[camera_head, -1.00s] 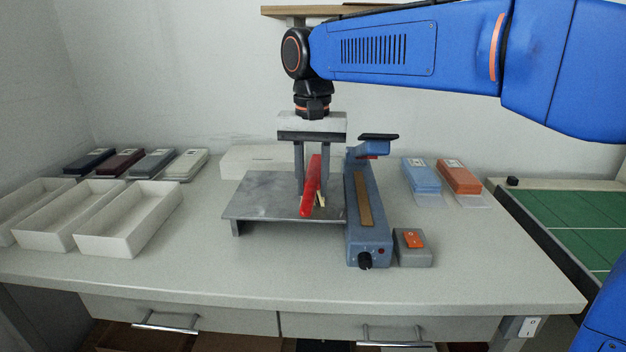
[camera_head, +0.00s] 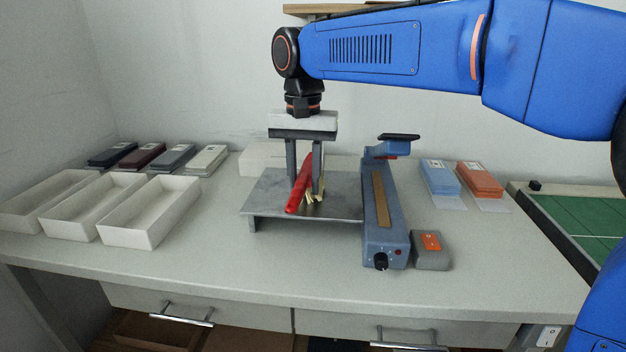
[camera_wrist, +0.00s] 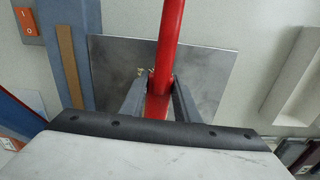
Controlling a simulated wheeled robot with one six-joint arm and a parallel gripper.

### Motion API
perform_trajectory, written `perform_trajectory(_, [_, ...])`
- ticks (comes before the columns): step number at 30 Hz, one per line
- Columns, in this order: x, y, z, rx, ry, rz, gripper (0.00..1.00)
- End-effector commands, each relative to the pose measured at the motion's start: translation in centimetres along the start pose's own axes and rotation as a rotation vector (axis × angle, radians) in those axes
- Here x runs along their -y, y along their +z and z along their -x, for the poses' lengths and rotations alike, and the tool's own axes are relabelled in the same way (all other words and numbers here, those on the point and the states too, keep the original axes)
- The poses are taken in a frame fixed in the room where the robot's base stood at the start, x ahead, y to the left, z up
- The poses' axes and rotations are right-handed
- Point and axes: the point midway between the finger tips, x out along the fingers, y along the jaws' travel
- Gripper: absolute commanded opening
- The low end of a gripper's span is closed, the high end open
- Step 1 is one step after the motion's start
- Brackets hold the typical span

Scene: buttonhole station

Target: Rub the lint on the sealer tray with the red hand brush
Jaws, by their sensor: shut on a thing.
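The red hand brush (camera_head: 299,186) is held in my gripper (camera_head: 305,192), whose two grey fingers are shut on it. The brush also shows in the wrist view (camera_wrist: 168,45), running up from between the fingers (camera_wrist: 159,98). It is tilted in the head view, its pale bristles (camera_head: 313,196) low at the tray surface; I cannot tell whether they touch. The sealer tray (camera_head: 268,205) is a flat grey metal plate left of the blue sealer (camera_head: 383,228). Small yellowish specks (camera_wrist: 141,72), perhaps lint, lie on the tray beside the brush in the wrist view.
Three white open bins (camera_head: 150,220) stand at the left, with several dark and pale packs (camera_head: 175,158) behind them. A grey switch box with an orange switch (camera_head: 431,243) is right of the sealer. Blue (camera_head: 440,177) and orange packs (camera_head: 479,179) lie at the back right. The front counter is clear.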

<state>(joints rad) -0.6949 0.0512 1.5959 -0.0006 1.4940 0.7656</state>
Motion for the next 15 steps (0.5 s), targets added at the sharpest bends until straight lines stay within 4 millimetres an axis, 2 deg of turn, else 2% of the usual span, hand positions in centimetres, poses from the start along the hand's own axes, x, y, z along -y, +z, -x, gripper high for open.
perform_trajectory(6, [1.8, 0.1, -0.2, 0.003, -0.001, 0.002, 0.07])
perform_trajectory(15, [2.7, 0.1, -0.1, 0.002, 0.0, 0.002, 0.07])
